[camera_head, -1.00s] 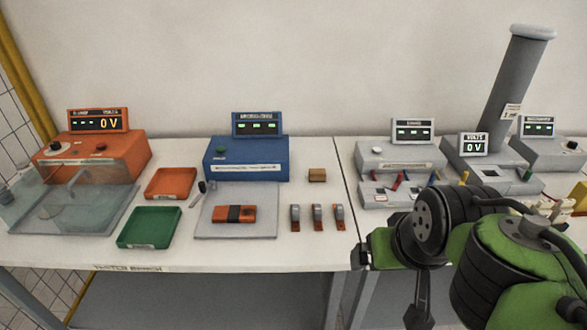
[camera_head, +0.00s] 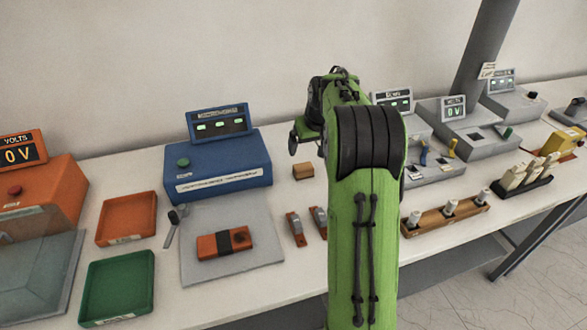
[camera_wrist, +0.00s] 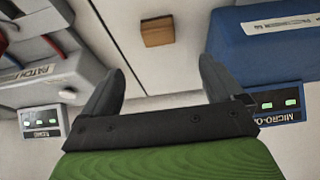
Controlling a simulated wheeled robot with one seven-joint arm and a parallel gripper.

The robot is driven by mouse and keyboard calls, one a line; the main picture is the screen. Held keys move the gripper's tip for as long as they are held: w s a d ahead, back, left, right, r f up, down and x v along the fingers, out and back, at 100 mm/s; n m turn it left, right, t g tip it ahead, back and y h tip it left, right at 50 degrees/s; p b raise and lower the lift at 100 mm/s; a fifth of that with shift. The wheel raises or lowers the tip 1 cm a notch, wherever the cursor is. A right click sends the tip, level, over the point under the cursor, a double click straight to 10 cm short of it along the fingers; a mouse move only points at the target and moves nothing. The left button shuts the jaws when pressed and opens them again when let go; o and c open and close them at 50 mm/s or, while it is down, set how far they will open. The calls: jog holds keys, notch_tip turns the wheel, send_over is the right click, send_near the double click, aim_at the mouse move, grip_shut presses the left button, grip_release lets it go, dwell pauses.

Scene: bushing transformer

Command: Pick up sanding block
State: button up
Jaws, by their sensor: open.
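The sanding block appears to be the small tan-brown block (camera_head: 303,172) on the white bench, just right of the blue instrument. In the wrist view the block (camera_wrist: 158,31) lies near the top, ahead of my fingertips and between their lines. My gripper (camera_wrist: 160,66) is open, with nothing between the fingers. In the head view my gripper (camera_head: 304,137) is partly hidden by my green arm and appears above and behind the block. The block is not touched by the fingers.
A blue instrument (camera_head: 217,165) stands close left of the block. Grey patch instruments (camera_head: 436,172) stand to the right. Small orange-grey pieces (camera_head: 296,229) lie in front of the block. A grey plate (camera_head: 262,252) holds an orange-black piece. Orange (camera_head: 127,218) and green (camera_head: 118,287) trays lie left.

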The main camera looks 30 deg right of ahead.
jog(key=b, duration=0.1)
send_near(303, 166)
jog(key=x, duration=0.4)
jog(key=shift+a+f, duration=0.1)
jog(key=shift+f, duration=0.2)
jog(key=x, duration=0.5)
jog(key=shift+w+d+f+b, duration=0.15)
jog(key=shift+d+f+b, duration=0.05)
jog(key=shift+f+b, duration=0.15)
jog(key=shift+r, duration=0.15)
jog(key=c, duration=1.1)
jog(key=shift+o, duration=0.2)
notch_tip(303, 166, up, 10)
jog(key=shift+r+p, duration=0.1)
jog(key=shift+p, duration=1.05)
jog(key=o, duration=0.4)
jog(key=c, duration=0.3)
